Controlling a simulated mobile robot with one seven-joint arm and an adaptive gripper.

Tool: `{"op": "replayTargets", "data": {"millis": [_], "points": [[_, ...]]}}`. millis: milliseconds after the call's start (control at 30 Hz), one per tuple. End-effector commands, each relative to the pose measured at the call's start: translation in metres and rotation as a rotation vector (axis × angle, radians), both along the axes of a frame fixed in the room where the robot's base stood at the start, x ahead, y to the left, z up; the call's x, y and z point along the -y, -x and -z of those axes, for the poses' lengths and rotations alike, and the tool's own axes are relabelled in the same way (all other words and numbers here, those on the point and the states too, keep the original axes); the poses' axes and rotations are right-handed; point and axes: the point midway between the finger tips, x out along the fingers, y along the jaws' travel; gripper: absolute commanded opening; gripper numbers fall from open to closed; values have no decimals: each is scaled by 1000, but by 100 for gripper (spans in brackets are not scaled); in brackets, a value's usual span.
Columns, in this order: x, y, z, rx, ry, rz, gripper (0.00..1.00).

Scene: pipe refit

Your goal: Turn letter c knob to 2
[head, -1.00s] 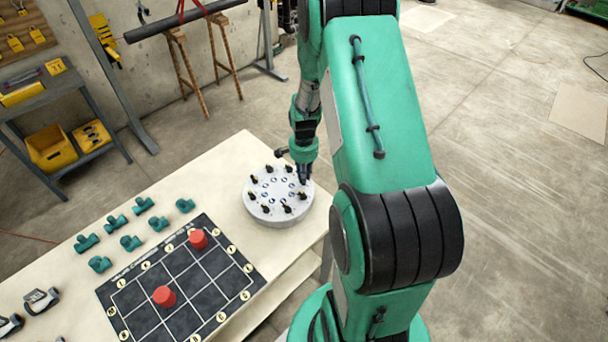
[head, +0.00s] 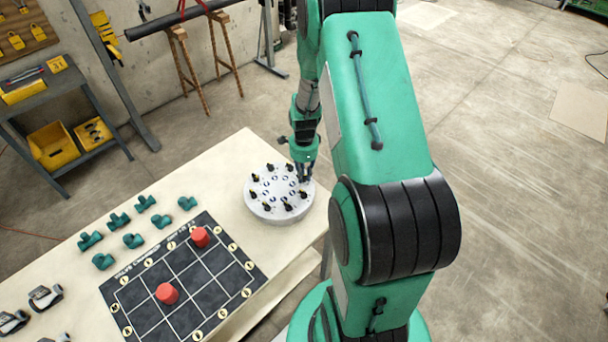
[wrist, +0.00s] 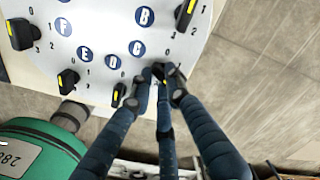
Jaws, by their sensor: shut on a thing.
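The round white dial plate (head: 270,212) with several black knobs stands on the table's far end. In the wrist view the blue letter C disc (wrist: 138,48) is printed on the plate, and the letter C knob (wrist: 160,70) sits just outside it toward the rim. My gripper (wrist: 163,84) is shut on this knob, with dark fingers on both sides. The fingers partly hide the knob and the numbers around it, so I cannot tell its setting. In the head view my gripper (head: 305,178) reaches down to the plate's right rim.
The letter D knob (wrist: 118,95) is close beside my left finger; the letter B knob (wrist: 185,12) is farther along the rim. A black grid board (head: 180,290) with red pieces (head: 167,293) and several green pipe fittings (head: 118,221) lie on the table.

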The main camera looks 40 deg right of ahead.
Motion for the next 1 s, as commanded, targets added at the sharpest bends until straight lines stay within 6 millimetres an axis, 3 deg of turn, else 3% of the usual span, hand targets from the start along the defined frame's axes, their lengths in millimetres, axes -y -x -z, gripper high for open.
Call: {"op": "replayTargets", "data": {"millis": [433, 467, 533, 1000], "points": [[0, 0, 0, 1, 0, 14, 0], [0, 0, 0, 1, 0, 13, 20], [0, -1, 0, 1, 0, 13, 34], [0, -1, -5, 1, 0, 13, 35]]}}
